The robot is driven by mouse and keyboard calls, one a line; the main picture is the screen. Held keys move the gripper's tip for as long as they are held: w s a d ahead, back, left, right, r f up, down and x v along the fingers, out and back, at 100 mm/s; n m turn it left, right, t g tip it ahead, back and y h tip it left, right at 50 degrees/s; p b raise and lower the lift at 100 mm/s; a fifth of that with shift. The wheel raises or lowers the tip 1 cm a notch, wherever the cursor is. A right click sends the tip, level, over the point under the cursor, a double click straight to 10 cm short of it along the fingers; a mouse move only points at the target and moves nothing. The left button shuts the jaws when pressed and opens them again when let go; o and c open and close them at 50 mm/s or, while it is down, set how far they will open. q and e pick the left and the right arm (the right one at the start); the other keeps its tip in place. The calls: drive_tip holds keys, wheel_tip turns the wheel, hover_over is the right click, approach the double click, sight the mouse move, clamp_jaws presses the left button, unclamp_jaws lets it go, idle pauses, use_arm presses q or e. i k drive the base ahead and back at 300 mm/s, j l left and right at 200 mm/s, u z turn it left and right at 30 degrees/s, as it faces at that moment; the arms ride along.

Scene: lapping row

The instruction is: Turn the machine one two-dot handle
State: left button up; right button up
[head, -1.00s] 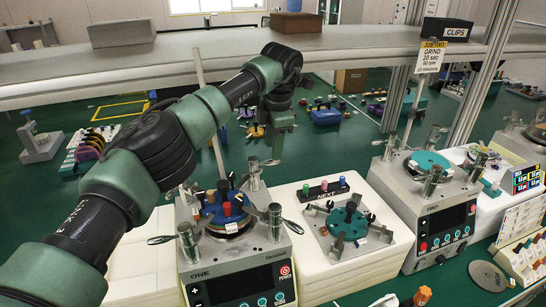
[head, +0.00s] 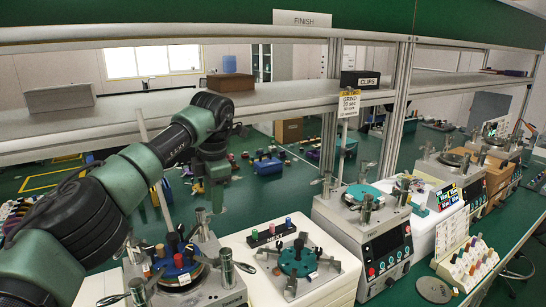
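Machine one stands at the lower left in the head view, a grey box (head: 212,297) cut off by the bottom edge. On top is a blue disc (head: 180,274) with dark and red knobs. Around it stand several silver posts, one at the back (head: 201,224) and one at the right (head: 227,267), some with lever handles (head: 245,267). Dot marks on the handles are too small to tell, so I cannot pick out the two-dot one. My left gripper (head: 217,203) points down above and behind the machine, apart from it. Its fingers are unclear. My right gripper is out of view.
A white block with a teal-disc fixture (head: 297,262) stands right of machine one. A second grey machine (head: 362,248) stands beyond it. A sign on a post (head: 348,104) rises behind. A grey shelf (head: 270,99) crosses behind my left arm. A rack of coloured pegs (head: 468,264) is at right.

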sight(224, 261)
drive_tip(key=k, duration=1.25)
